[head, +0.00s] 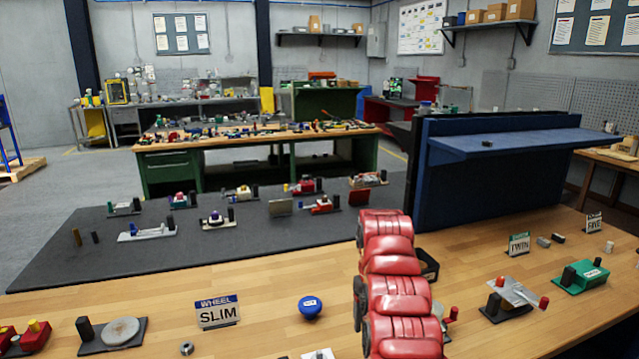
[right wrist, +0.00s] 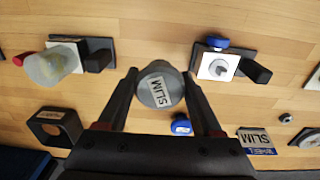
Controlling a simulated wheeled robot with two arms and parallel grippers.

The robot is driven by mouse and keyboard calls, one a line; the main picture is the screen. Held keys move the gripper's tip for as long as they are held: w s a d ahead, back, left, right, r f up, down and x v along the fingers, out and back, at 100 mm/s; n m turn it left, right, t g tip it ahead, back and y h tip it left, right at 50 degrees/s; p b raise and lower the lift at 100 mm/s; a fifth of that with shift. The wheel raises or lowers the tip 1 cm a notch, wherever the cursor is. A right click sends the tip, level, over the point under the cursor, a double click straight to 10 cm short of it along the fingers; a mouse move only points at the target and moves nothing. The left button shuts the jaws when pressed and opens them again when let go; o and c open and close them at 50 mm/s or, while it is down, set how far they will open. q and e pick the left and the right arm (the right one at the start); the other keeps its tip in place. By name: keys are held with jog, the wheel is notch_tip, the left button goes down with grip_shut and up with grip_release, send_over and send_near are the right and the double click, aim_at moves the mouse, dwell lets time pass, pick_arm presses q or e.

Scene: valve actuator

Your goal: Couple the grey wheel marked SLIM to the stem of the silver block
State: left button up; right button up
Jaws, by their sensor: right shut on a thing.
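The grey wheel marked SLIM (right wrist: 154,92) is between the fingers of my right gripper (right wrist: 160,84) in the right wrist view, its labelled face toward the camera. My right gripper is shut on it. A pale, silver-white block (right wrist: 227,67) with a small round grey stem sits on a dark base beside a black post and a blue part, to the upper right of the wheel. The wheel is apart from this block. In the head view my red right arm hides the gripper and wheel; a pale piece (head: 318,354) shows at the bottom edge. My left gripper is not in view.
A WHEEL SLIM sign (head: 217,312) and a blue knob (head: 311,306) stand on the wooden bench. A dark open box (right wrist: 55,125) and another pale fixture (right wrist: 48,66) are left in the wrist view. A grey disc fixture (head: 120,332) is at left.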

jog(key=s+d+m, duration=0.3)
jog(key=d+m, duration=0.1)
jog(key=d, duration=0.1)
jog(key=a+r+p, duration=0.1)
jog(key=a+p, duration=0.1)
jog(key=w+a+r+p, duration=0.1)
jog(key=a+p, duration=0.2)
jog(key=w+a+r+p, duration=0.1)
jog(key=a+p, duration=0.1)
jog(key=shift+w+a, duration=0.25)
jog(key=shift+a, duration=0.1)
jog(key=shift+m, duration=0.3)
jog(key=a+p, duration=0.1)
jog(key=a, duration=0.2)
jog(key=s+a+f+p, duration=0.1)
jog(key=a+p, duration=0.1)
jog(key=a, duration=0.1)
jog(key=a+f+p, duration=0.1)
jog(key=a, duration=0.2)
jog(key=shift+s+a, duration=0.1)
jog(key=shift+s, duration=0.1)
jog(key=shift+f, duration=0.15)
jog(key=shift+f, duration=0.1)
jog(key=shift+f+b, duration=1.5)
jog(key=shift+f, duration=0.95)
